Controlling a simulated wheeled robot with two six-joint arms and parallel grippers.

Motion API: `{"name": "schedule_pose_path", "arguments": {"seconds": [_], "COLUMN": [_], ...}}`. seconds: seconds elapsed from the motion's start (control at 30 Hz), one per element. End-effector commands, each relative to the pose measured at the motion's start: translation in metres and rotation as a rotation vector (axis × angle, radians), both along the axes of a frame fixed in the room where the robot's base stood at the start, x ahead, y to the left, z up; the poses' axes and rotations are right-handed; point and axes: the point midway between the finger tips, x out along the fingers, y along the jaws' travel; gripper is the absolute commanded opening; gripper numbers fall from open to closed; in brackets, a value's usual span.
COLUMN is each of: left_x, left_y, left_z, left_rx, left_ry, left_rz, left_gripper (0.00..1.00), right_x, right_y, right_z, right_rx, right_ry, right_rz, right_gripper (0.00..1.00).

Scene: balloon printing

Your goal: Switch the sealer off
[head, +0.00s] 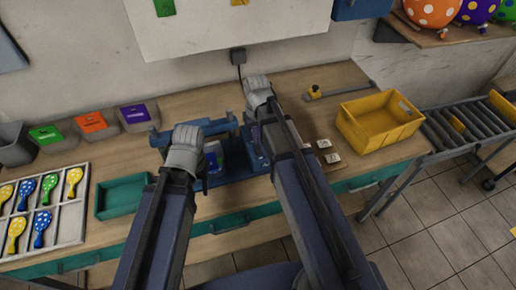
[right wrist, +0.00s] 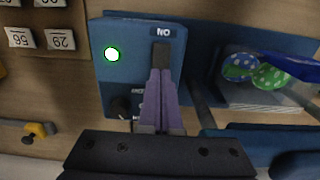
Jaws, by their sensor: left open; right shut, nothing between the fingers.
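The blue sealer (head: 234,163) stands on the bench at the middle of the head view, partly hidden by my arms. The right wrist view shows its control panel (right wrist: 98,80) from close up. A dark switch (right wrist: 162,56) sits below upside-down "ON" lettering. My right gripper (right wrist: 160,72) is shut and empty, with its purple fingertips at the switch; I cannot tell whether they touch it. My left gripper (head: 204,174) is open beside the sealer's left part; its fingers are mostly hidden.
A dark knob (right wrist: 122,105) is beside the fingers. Blue and green dotted balloons (right wrist: 252,74) lie by the sealer. A yellow crate (head: 352,130) and number tiles (head: 332,158) are to the right. A green tray (head: 122,197) and a balloon rack (head: 75,228) are left.

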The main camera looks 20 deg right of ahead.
Motion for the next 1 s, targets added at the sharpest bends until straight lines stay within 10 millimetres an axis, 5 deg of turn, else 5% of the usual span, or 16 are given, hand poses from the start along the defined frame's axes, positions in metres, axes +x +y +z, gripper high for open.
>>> {"name": "schedule_pose_path", "arguments": {"seconds": [1.0], "left_x": [0.0], "left_y": [0.0], "left_z": [-0.0095], "left_rx": [0.0], "left_ry": [0.0], "left_rz": [0.0], "left_gripper": [0.5], "right_x": [0.0], "right_y": [0.0], "right_z": [-0.0095], "right_rx": [0.0], "right_ry": [0.0], "right_rz": [0.0], "right_gripper": [0.0]}}
